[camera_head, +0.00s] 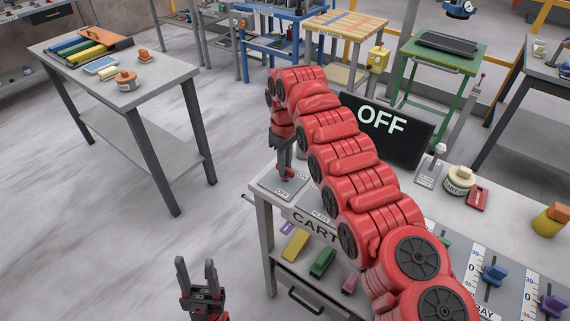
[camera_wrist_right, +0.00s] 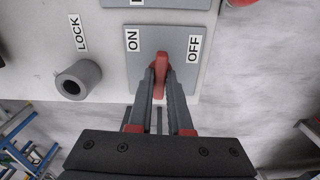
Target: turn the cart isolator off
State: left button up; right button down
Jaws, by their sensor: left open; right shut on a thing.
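The cart isolator is a grey plate (camera_wrist_right: 180,30) with a red handle (camera_wrist_right: 161,66) between an ON label (camera_wrist_right: 132,40) and an OFF label (camera_wrist_right: 194,48) in the right wrist view. The handle points roughly midway between the labels. My right gripper (camera_wrist_right: 160,82) is shut on the handle. In the head view the right gripper (camera_head: 286,175) reaches down at the slab's left corner and hides most of the handle. A dark sign (camera_head: 388,128) behind my right arm reads OFF. My left gripper (camera_head: 196,268) is open and empty, low in front of the bench.
A grey round post (camera_wrist_right: 78,80) by a LOCK label is beside the isolator plate. A side table (camera_head: 120,70) stands at left, with clear floor between.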

jog(key=shift+r+n, duration=0.1)
jog(key=shift+n, duration=0.4)
jog(key=c, duration=0.8)
grip_release()
jog(key=shift+c, duration=0.2)
notch_tip(320, 180, up, 2)
jog(key=shift+r, duration=0.25)
notch_tip(320, 180, up, 4)
jog(key=p, duration=0.2)
jog(key=shift+a+r+p, duration=0.1)
jog(key=shift+r+p, duration=0.15)
jog(key=shift+p, duration=0.1)
notch_tip(320, 180, up, 10)
jog(key=p, duration=1)
jog(key=shift+r+p, duration=0.15)
jog(key=shift+p, duration=0.15)
